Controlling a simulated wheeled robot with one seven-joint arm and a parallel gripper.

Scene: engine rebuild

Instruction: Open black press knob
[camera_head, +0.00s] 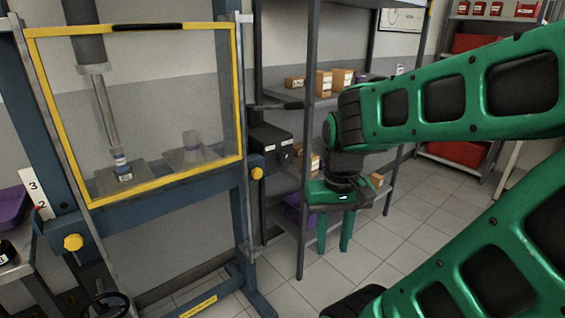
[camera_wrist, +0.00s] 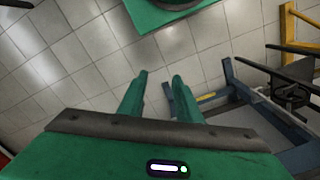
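The blue press stands at the left with a yellow-framed clear guard (camera_head: 240,100). I cannot tell for certain which black part is the press knob. A black handwheel (camera_head: 106,305) shows low at the left. My green gripper (camera_head: 334,232) points down over the floor, right of the press, with its fingers apart and empty. In the wrist view my gripper (camera_wrist: 160,78) is also open, and black press parts (camera_wrist: 290,94) lie to its right.
A grey shelf rack (camera_head: 312,130) with small boxes stands behind my gripper. Yellow knobs (camera_head: 257,173) sit on the press frame. A purple bin (camera_head: 12,208) is at the left edge.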

